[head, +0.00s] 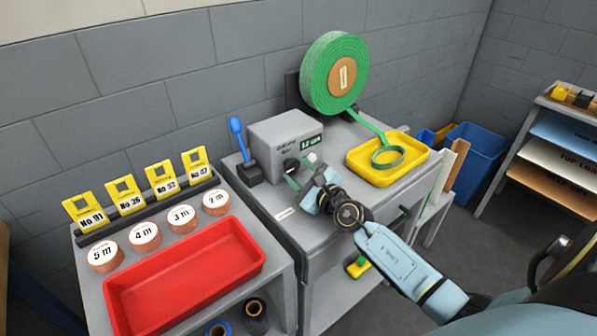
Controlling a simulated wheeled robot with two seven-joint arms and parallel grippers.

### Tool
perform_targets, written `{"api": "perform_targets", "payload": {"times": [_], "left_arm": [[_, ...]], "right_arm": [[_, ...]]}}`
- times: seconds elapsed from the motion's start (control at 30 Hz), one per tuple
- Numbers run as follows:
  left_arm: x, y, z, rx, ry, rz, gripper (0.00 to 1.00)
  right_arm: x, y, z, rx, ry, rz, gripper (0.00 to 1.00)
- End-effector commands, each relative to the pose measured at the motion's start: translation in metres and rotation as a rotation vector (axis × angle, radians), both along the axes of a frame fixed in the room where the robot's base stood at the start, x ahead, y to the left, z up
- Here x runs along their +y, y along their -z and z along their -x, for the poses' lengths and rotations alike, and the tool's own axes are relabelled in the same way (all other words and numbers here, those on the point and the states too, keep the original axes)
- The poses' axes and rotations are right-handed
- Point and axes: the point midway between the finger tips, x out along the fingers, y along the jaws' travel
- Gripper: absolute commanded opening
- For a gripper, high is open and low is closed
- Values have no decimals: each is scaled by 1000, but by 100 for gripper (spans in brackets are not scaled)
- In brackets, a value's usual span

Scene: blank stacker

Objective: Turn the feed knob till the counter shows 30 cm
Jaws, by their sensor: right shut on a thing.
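The grey feed machine (283,132) stands on the middle cabinet with its front toward me. Its small green counter (310,142) reads what looks like 12 cm; the digits are tiny. The feed knob is on the front face, mostly hidden by my right gripper (300,173), which is shut on it. A large green roll (328,75) stands behind the machine. Its green strip runs down to a yellow tray (412,166) and ends in a loop there. My left gripper is not in view.
A blue-handled tool (236,131) stands upright left of the machine. A red tray (183,277), several labelled rolls and yellow number tags (160,179) fill the left bench. A blue bin (476,150) and a shelf rack stand at right.

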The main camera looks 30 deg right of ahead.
Motion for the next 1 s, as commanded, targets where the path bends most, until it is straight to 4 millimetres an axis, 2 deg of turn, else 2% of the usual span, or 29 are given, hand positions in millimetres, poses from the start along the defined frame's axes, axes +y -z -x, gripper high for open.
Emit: {"api": "perform_targets", "payload": {"times": [0.37, 0.7, 1.0], "left_arm": [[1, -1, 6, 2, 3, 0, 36], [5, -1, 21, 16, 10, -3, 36], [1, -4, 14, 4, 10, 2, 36]], "right_arm": [[0, 0, 0, 10, 0, -125, 20], [1, 0, 0, 34, 1, -421, 20], [2, 1, 0, 56, 1, -707, 20]]}}
